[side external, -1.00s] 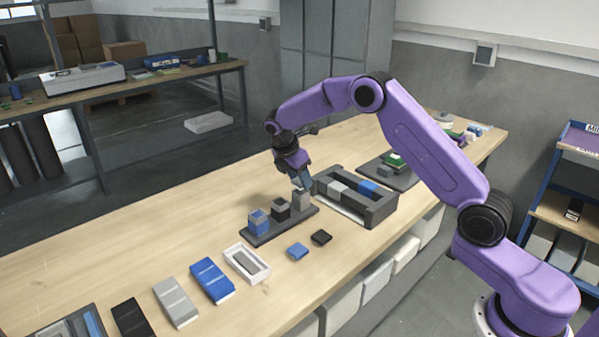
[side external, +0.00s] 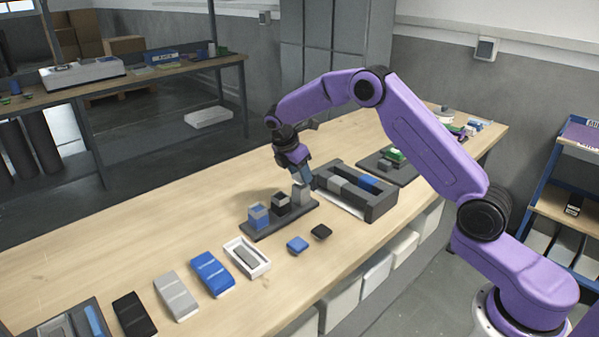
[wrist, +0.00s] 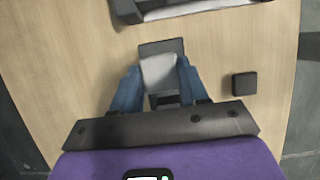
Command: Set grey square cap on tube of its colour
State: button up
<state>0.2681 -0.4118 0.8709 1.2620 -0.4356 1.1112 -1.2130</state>
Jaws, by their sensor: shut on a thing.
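My gripper (side external: 301,179) points down at the right end of a dark base plate (side external: 262,233), its blue fingers at the top of the grey tube (side external: 301,197). In the wrist view the fingers are shut on the light grey square cap (wrist: 158,71). The cap sits over or right at the tube's top; the fingers hide the joint, so I cannot tell whether they touch. A black-and-grey tube (side external: 280,204) and a blue-and-grey tube (side external: 258,217) stand on the same plate, to the left.
A blue cap (side external: 297,244) and a black cap (side external: 321,231) lie on the table in front. A dark box (side external: 379,211) with grey and blue blocks stands close on the right. A white tray (side external: 262,270) and several flat packs lie left. The table behind the plate is clear.

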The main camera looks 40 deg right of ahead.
jog(key=shift+f, duration=0.6)
dwell(1.1)
jog(key=o, duration=1.6)
jog(key=shift+r, duration=3.8)
